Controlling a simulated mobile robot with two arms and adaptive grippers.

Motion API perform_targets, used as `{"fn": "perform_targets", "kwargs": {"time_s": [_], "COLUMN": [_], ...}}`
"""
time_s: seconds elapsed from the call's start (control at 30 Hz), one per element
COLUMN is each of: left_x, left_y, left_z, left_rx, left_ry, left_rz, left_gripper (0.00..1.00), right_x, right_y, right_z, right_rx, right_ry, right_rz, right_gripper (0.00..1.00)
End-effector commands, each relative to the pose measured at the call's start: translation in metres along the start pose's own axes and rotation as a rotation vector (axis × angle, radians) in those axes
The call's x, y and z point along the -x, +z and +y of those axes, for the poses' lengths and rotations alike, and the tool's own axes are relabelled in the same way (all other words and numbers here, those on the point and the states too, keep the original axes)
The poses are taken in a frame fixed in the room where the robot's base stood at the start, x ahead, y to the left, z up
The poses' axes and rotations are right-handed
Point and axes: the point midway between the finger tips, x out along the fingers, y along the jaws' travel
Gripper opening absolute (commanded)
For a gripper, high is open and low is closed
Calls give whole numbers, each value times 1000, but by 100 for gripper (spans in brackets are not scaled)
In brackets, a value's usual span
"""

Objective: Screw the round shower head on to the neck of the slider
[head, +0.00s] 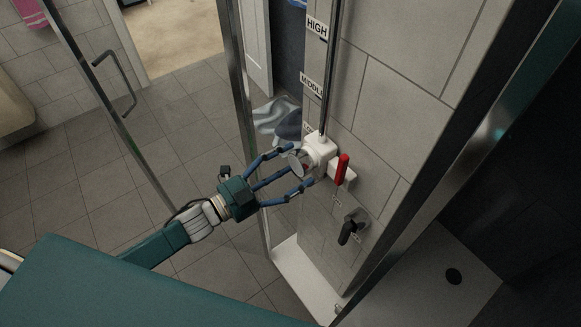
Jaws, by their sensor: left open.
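The white slider (320,149) sits low on the vertical metal rail on the tiled wall. A small round pale piece (295,162) is at its left side, facing my left gripper. I cannot tell whether this is the round shower head or the slider's own neck. My left gripper (298,169) is open, its blue fingers spread and reaching toward the slider, with the tips close around the round piece. I cannot tell whether they touch it. The fingers partly hide the space in front of the neck. My right gripper is not in view.
A red lever (343,169) and a black handle (348,231) stick out of the wall right of and below the slider. Labels, including HIGH (317,27), run beside the rail. Glass door frames stand on both sides. Cloths (277,119) lie on the floor behind.

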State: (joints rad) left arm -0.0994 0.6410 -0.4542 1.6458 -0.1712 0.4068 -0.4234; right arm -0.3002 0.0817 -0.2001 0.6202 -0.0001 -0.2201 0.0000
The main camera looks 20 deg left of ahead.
Motion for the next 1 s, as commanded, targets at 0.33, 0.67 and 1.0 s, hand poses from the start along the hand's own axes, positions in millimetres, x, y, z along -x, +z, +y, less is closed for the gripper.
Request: {"fn": "perform_targets", "kwargs": {"time_s": [0.33,0.67,1.0], "left_x": [28,95,120], "left_y": [1,0,0], "left_z": [2,2,0], "left_rx": [1,1,0], "left_ry": [5,4,0], "left_rz": [-4,-2,1], "left_gripper": [76,76,76], "right_x": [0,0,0], "right_y": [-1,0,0], "right_z": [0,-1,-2], "right_rx": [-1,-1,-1], "right_ry": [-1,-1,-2], "right_rz": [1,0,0], "right_gripper": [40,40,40]}}
